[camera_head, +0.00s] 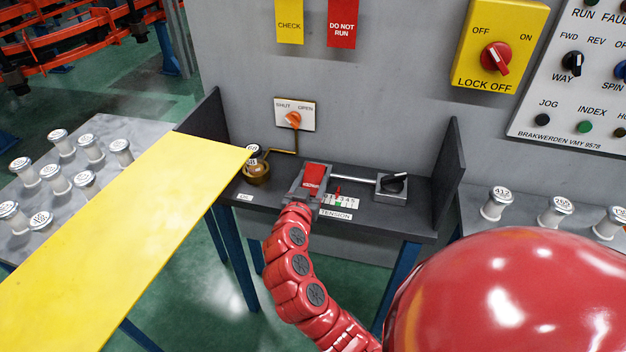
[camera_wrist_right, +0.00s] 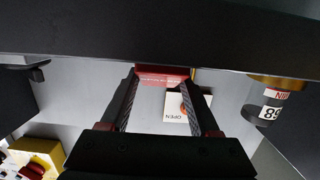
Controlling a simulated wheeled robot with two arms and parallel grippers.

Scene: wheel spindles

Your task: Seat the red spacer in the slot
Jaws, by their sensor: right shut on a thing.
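My right gripper (camera_head: 310,190) is at the middle of the dark bench, its red arm coming up from below. It is shut on the red spacer (camera_head: 315,174), which shows as a red block with pale lettering between the fingers. In the right wrist view the fingers (camera_wrist_right: 164,95) stand on both sides of the spacer (camera_wrist_right: 160,77), near the dark band across the top. The slot cannot be made out; the gripper and spacer cover that spot, so I cannot tell whether the spacer is inside it. My left gripper is not in view.
A tension scale (camera_head: 341,200) lies in front. A brass cup (camera_head: 257,174) holding a spool stands left. Upright side panels (camera_head: 447,170) bound the bench. A yellow board (camera_head: 120,225) lies left.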

